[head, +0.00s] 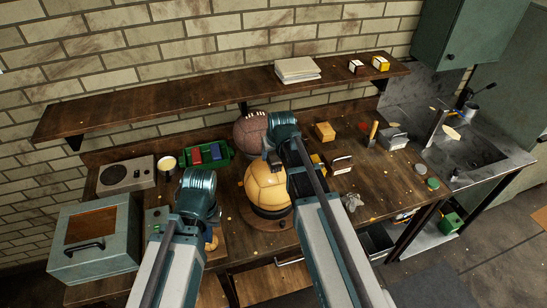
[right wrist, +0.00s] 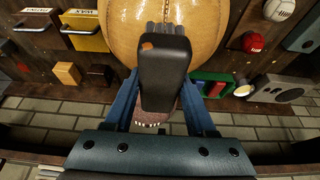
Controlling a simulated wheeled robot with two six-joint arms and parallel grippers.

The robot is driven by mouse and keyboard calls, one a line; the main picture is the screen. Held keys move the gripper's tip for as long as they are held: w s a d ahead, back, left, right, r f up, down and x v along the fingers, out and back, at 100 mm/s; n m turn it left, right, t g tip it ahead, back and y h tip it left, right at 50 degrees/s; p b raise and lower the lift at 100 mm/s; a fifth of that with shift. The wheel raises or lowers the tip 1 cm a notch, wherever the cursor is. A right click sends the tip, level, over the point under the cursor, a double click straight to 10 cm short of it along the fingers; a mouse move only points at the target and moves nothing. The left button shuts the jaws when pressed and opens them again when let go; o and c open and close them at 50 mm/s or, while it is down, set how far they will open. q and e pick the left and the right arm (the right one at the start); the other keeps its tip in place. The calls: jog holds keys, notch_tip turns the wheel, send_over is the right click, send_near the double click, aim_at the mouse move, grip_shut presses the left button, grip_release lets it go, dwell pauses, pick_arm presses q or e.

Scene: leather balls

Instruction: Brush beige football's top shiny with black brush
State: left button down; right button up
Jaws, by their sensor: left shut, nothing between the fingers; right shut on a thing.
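The beige football (head: 267,190) rests on a dark ring stand on the wooden workbench. It also shows at the top of the right wrist view (right wrist: 165,18). My right gripper (head: 273,160) is over the ball's upper part and is shut on the black brush (right wrist: 165,75). The brush's grey bristles face the ball and appear to be against its surface; the exact contact is hidden. My left gripper (head: 200,205) is shut and empty, left of the ball; its fingertips are mostly hidden by its own arm.
A brown football (head: 250,132) stands behind the beige one. A green tray (head: 207,158), a radio (head: 126,175) and a metal box (head: 95,240) are to the left. Small boxes, a card holder (head: 342,165) and a sink (head: 462,150) are to the right. A shelf runs above.

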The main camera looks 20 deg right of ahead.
notch_tip(320, 180, up, 7)
jog(key=p, duration=0.7)
dwell(0.4)
jog(key=shift+s, duration=0.1)
dwell(0.4)
